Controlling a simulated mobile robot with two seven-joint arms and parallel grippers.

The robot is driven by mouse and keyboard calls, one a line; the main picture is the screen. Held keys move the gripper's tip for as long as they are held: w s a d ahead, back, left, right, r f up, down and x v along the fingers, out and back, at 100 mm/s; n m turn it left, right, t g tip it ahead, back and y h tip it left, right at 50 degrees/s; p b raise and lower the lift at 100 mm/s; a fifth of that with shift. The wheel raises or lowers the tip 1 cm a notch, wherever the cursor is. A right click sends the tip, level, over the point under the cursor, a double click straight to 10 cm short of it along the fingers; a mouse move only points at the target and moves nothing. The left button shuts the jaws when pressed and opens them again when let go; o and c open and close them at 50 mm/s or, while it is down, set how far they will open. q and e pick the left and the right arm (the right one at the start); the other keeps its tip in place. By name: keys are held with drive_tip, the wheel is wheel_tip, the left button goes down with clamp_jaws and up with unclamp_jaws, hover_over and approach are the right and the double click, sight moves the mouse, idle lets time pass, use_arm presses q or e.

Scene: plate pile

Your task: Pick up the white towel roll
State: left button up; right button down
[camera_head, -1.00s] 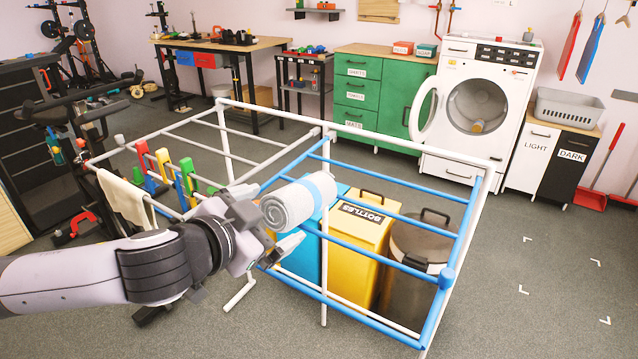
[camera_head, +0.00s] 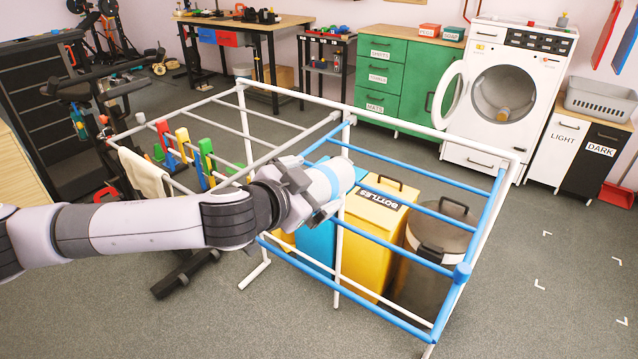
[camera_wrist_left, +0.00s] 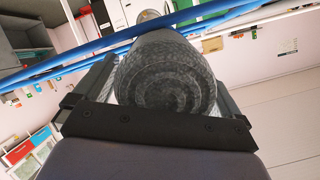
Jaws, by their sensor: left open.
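The white towel roll (camera_head: 345,174), with a light blue band, lies by the blue-railed part of the drying rack (camera_head: 400,161). My left gripper (camera_head: 312,196) is at its near end and hides part of it. In the left wrist view the roll's spiral end (camera_wrist_left: 165,82) looks dark and sits between the two spread fingers of my left gripper (camera_wrist_left: 163,78). The jaws are open; I cannot tell whether either finger touches the roll. My right gripper is not in view.
Blue and white rails surround the roll. A yellow bottles bin (camera_head: 372,238) and a dark lidded bin (camera_head: 436,240) stand under the rack. A cream cloth (camera_head: 145,173) hangs at the left. Open floor (camera_head: 560,290) lies to the right.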

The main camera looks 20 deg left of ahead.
use_arm(q)
drive_tip(key=shift+w, duration=0.1)
drive_tip(key=c, duration=1.3)
drive_tip(key=shift+r, duration=0.1)
